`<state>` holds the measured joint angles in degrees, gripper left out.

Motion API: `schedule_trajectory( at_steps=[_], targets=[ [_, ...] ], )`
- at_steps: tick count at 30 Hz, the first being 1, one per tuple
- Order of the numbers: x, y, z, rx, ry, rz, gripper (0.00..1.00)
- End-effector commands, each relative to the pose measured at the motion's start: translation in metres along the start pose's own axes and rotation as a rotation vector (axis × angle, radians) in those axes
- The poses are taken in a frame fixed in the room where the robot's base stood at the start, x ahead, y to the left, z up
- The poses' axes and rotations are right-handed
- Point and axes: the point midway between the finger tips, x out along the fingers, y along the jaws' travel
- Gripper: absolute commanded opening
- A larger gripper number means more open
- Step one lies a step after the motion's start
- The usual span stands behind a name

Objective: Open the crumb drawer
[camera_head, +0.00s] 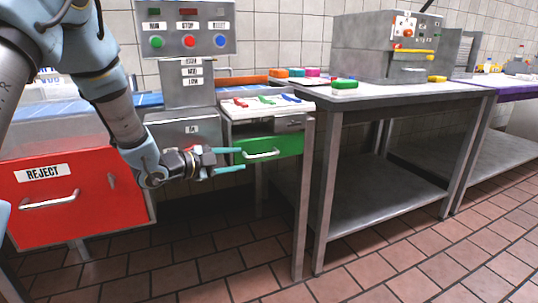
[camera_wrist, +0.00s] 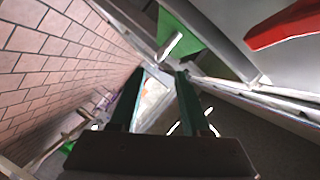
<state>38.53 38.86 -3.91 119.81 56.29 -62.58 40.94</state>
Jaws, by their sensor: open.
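A green drawer front (camera_head: 285,145) with a pale bar handle (camera_head: 262,155) sits under the small white-topped table; I read no label on it. I cannot tell whether it stands slightly out. My gripper (camera_head: 241,159) is open, its two teal fingers pointing right, close to the left end of the handle. In the wrist view the gripper (camera_wrist: 161,73) has a clear gap between its fingers. There the green front (camera_wrist: 183,32) and the handle (camera_wrist: 170,45) lie just beyond the fingertips. The handle is not between the fingers.
A red drawer marked REJECT (camera_head: 80,203) is at the left, below my arm. A control panel (camera_head: 187,28) stands behind. The small table top (camera_head: 258,112) holds coloured items. A steel table (camera_head: 400,95) stands to the right. The tiled floor (camera_head: 240,272) in front is clear.

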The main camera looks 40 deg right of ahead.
Motion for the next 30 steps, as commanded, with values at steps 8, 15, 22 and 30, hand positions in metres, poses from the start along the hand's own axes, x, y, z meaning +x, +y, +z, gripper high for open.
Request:
schedule_trajectory(
  at_steps=[8, 15, 22, 30],
  targets=[
    [0.045, 0.001, -0.001, 0.000, 0.004, 0.001, 0.47],
    [0.085, 0.001, 0.000, 0.000, 0.002, 0.001, 0.47],
    [0.102, 0.001, 0.000, -0.001, 0.000, 0.000, 0.47],
    [0.104, 0.000, 0.000, -0.001, 0.000, 0.000, 0.47]
  ],
)
